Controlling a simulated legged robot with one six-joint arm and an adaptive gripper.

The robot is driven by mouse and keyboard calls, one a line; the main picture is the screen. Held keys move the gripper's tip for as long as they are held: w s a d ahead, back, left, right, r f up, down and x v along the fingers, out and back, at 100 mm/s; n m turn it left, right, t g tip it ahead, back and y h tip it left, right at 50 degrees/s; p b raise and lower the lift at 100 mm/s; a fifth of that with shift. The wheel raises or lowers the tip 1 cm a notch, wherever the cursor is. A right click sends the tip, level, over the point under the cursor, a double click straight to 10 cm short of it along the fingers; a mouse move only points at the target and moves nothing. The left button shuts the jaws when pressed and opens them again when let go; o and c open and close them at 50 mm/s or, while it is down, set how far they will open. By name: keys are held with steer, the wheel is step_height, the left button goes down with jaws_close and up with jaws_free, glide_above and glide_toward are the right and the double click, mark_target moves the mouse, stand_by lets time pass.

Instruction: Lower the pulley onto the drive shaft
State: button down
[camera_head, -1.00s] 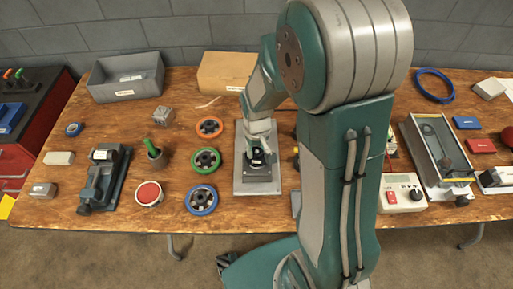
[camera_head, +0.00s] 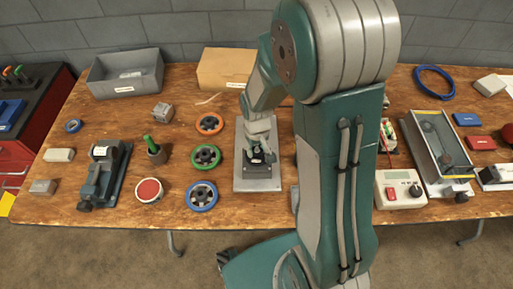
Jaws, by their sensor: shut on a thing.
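My gripper (camera_head: 260,155) points down over a grey metal base plate (camera_head: 256,185) in the middle of the table. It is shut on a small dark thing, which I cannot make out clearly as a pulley. A dark block (camera_head: 259,170) stands on the plate right under the jaws. The drive shaft cannot be told apart there, and any gap or contact is too small to see.
A dark vise (camera_head: 101,175), a cup with a green handle (camera_head: 155,152) and a red-topped round tin (camera_head: 149,190) stand left. A grey bin (camera_head: 126,77) and cardboard box (camera_head: 225,70) stand behind. A meter (camera_head: 400,188) and clear-lidded case (camera_head: 436,150) stand right.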

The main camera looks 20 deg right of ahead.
steer(key=shift+f, duration=0.15)
stand_by(0.3)
steer(key=shift+c, duration=1.1)
jaws_free()
step_height(320, 180, up, 11)
steer(key=shift+w+f, duration=0.1)
steer(key=shift+f, duration=0.05)
steer(key=shift+r, duration=0.6)
